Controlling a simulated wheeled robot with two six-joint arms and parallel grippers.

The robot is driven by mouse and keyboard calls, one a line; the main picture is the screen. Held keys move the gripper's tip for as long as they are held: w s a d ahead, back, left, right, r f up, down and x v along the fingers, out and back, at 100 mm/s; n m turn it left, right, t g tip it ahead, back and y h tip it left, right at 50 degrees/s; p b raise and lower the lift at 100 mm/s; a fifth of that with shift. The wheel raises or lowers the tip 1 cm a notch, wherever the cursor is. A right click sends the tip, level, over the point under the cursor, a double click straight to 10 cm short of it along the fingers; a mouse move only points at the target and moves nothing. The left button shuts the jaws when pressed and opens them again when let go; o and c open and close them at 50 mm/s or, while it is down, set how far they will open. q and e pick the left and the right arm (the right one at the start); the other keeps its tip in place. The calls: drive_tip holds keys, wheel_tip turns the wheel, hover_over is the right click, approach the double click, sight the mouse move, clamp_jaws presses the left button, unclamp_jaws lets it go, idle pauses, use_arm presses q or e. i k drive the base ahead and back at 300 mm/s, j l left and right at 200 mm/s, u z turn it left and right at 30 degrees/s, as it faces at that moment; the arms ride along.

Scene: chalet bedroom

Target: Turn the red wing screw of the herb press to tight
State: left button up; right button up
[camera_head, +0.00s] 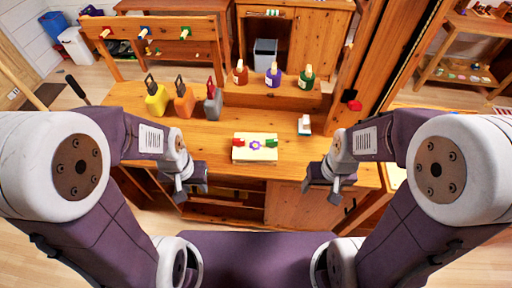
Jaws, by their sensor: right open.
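The herb press (255,154) is a pale, flat block lying on the wooden table near its front edge. A purple flower shape (256,145) marks the middle of its top. The red wing screw (238,142) is at its left end and a green wing screw (271,142) at its right end. How tight the red screw sits is too small to tell. My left gripper (190,188) hangs left of the press, at the table's front edge, apart from it; its jaw gap is unclear. My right gripper (323,184) is open and empty, right of the press, also apart from it.
Brown, purple and green bottles (273,78) stand on a raised shelf behind. A small white and green item (304,125) lies right of the press. The table (225,125) around the press is clear.

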sight(238, 142)
drive_tip(key=i+j+u, duration=0.1)
drive_tip(key=j, duration=0.3)
drive_tip(key=i+j+u, duration=0.1)
drive_tip(key=i+j, duration=0.4)
drive_tip(key=j, duration=0.25)
drive_tip(key=u, duration=0.05)
